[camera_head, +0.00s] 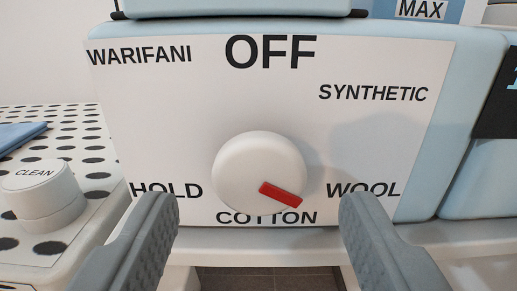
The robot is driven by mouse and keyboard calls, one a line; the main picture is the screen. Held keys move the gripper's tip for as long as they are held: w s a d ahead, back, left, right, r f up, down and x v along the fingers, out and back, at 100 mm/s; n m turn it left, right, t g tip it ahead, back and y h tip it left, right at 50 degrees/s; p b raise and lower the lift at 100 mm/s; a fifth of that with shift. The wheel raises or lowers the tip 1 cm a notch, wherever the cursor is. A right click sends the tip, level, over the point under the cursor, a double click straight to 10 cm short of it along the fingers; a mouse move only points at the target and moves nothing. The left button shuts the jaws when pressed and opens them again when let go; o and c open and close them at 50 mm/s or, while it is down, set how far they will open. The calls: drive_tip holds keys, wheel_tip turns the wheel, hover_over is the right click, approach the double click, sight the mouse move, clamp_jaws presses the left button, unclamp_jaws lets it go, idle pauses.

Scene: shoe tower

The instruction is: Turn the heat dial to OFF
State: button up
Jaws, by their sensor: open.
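The heat dial (250,165) is a round white knob on a white panel (200,105) in the middle of the view. Its red marker (281,195) points down and to the right, between COTTON and WOOL. The OFF label (270,52) is at the top of the panel, above the dial. Other labels around the dial read WARIFANI, SYNTHETIC, WOOL, COTTON and HOLD. My gripper (260,215) is open and empty. Its grey fingers stand apart at the lower left and lower right, in front of the panel and below the dial. No finger appears to touch the dial.
A white CLEAN button (42,195) stands at the left beside a white surface with black dots (85,130). A blue item (20,135) lies on that surface. A light blue housing (440,120) surrounds the panel. A white ledge (300,240) runs below it.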

drive_tip(key=shift+w, duration=1)
drive_tip(key=c, duration=1)
drive_tip(key=shift+o, duration=0.2)
